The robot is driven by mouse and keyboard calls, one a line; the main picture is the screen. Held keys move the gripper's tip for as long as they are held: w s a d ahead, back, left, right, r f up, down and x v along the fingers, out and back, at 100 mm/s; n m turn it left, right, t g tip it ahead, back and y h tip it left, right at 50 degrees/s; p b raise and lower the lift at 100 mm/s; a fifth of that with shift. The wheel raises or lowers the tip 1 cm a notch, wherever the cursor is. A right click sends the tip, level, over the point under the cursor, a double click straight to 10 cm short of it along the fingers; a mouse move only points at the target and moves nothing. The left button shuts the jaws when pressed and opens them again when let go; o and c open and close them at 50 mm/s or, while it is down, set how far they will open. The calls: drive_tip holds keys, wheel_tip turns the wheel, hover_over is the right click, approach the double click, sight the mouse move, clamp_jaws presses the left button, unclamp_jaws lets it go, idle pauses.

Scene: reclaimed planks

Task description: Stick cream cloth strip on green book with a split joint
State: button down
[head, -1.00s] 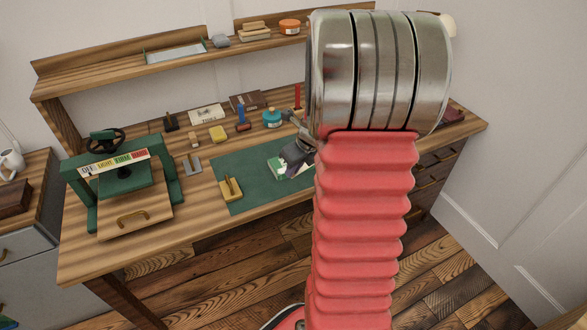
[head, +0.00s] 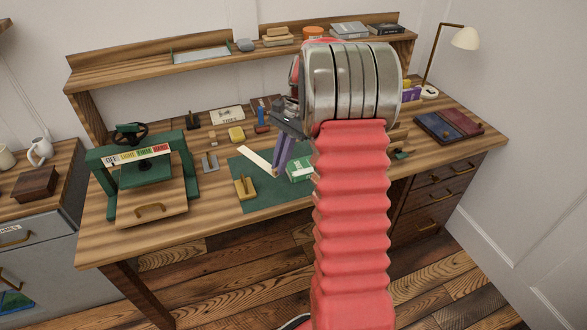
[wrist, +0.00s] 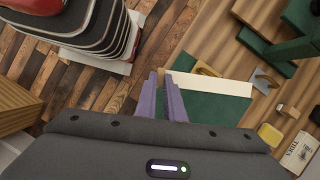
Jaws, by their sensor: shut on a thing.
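A cream cloth strip (head: 260,161) is held at one end in my gripper (head: 281,167); the rest sticks out to the left above the green mat. In the wrist view the strip (wrist: 215,84) reaches right from the purple fingertips (wrist: 166,82), which are shut on its end. The green book (head: 299,168) lies on the mat just right of the fingers, partly hidden by my arm. Its split joint cannot be made out. The book is not clearly visible in the wrist view.
A green press (head: 140,170) stands left on the bench. A brass holder (head: 245,187) sits on the green mat (head: 262,200) below the strip. Dark and red books (head: 450,124) lie at the right. A lamp (head: 464,40) stands behind them.

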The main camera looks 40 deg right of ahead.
drive_tip(key=w+a+n+g+h, duration=0.1)
drive_tip(key=w+a+n, duration=0.2)
drive_tip(key=a+n, duration=0.2)
drive_tip(key=w+a+r+n+g+h, duration=0.1)
drive_tip(key=w+a+n, duration=0.3)
drive_tip(key=a, duration=0.6)
drive_tip(key=w+a+n+g+h, duration=0.1)
drive_tip(key=w+a+n+h, duration=0.1)
drive_tip(key=a+n, duration=0.5)
drive_tip(key=shift+w+a+r+g+h, duration=0.3)
drive_tip(key=shift+w+a+r+g, duration=0.1)
drive_tip(key=shift+w, duration=0.45)
drive_tip(key=shift+d, duration=0.15)
